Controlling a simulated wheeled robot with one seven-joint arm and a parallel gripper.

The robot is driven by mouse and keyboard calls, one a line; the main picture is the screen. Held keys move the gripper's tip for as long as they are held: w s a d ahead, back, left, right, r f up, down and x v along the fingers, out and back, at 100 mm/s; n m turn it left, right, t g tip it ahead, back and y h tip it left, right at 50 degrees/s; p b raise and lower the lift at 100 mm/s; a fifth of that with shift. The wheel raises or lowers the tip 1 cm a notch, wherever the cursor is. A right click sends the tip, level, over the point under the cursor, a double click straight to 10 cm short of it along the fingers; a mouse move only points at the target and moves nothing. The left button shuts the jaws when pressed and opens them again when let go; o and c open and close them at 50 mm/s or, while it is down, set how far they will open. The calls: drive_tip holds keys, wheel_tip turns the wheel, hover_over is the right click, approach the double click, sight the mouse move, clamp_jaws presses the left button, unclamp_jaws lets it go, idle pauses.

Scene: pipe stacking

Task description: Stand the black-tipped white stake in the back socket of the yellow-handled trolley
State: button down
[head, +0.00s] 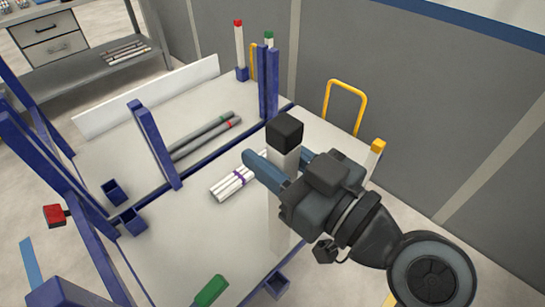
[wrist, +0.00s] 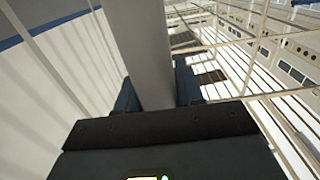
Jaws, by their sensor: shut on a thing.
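The black-tipped white stake (head: 283,220) is upright in my gripper (head: 278,168), its black tip (head: 285,131) above the jaws. The blue fingers are shut on its upper part. In the wrist view the stake (wrist: 146,50) runs between the two fingers (wrist: 155,92). Its lower end shows in front of the near white deck (head: 170,262), just above an open blue socket (head: 277,285) in the picture; I cannot tell its exact height. A yellow handle (head: 345,84) rises at the deck's far right edge. My gripper hides part of that side.
A yellow-tipped stake (head: 377,148) stands right of my gripper. White pipes (head: 232,182) lie on the near deck, grey pipes (head: 205,138) on the far one. Blue posts (head: 153,145) rise around them. A green-ended object (head: 211,290) is at the front. A grey wall (head: 440,110) stands behind.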

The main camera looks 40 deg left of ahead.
sight(273, 125)
drive_tip(key=shift+r+p, duration=1.4)
drive_tip(key=shift+r, duration=1.3)
